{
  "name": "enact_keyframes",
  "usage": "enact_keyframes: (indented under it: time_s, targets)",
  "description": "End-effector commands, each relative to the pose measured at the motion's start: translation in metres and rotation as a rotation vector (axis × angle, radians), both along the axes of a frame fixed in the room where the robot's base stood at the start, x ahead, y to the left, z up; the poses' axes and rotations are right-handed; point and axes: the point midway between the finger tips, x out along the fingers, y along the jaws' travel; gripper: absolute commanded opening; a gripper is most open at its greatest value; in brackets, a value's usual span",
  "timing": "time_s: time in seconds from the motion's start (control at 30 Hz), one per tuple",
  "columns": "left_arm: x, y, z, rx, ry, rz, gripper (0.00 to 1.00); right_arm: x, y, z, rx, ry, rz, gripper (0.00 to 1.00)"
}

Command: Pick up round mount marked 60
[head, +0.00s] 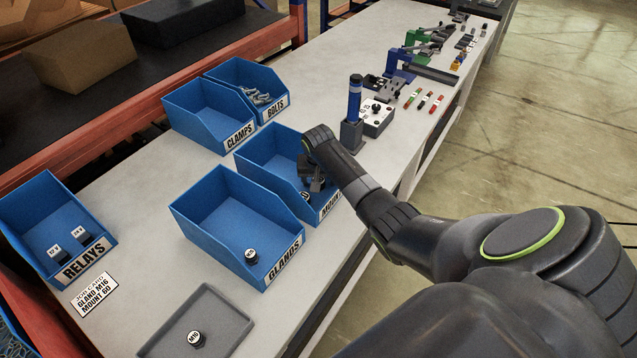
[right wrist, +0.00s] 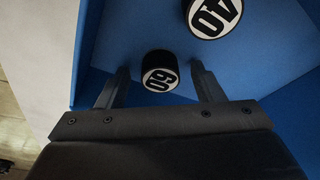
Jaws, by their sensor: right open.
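The round mount marked 60 (right wrist: 160,71) is a short black cylinder with a white label, standing in the blue mounts bin (head: 262,153). In the right wrist view it sits between and just beyond the two fingertips of my right gripper (right wrist: 163,75), which is open and empty. A second round mount, marked 40 (right wrist: 214,14), stands close by at the top right of that view. In the head view my right gripper (head: 313,182) reaches down into the mounts bin and partly hides the mounts. My left gripper is out of view.
The bin's blue walls surround my fingers. Beside it are the glands bin (head: 205,211) with one gland, the clamps bin (head: 190,119) and the bolts bin (head: 226,73). A grey tray (head: 229,318) holds a gland marked M16 (head: 196,339). A job card (head: 95,294) lies nearby.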

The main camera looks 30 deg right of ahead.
Motion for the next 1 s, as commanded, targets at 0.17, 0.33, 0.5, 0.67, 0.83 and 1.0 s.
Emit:
enact_keyframes:
  time_s: [0.17, 0.33, 0.5, 0.67, 0.83, 1.0]
  targets:
    - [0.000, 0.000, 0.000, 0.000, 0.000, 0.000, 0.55, 0.000, 0.000, 0.000, 0.001, -0.001, 0.000, 0.44]
    - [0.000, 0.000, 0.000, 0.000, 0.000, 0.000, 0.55, 0.000, 0.000, 0.000, 0.000, 0.000, 0.000, 0.22]
    - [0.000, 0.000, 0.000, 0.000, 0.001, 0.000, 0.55, 0.000, 0.000, 0.001, 0.001, -0.001, 0.000, 0.12]
    - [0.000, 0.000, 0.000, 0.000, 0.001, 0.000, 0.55, 0.000, 0.000, 0.001, 0.000, -0.001, 0.000, 0.12]
    - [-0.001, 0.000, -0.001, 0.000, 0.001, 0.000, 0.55, 0.001, 0.000, 0.009, 0.000, -0.004, 0.001, 0.12]
    - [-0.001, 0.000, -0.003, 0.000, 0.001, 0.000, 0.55, 0.001, 0.000, 0.032, 0.000, -0.006, 0.001, 0.12]
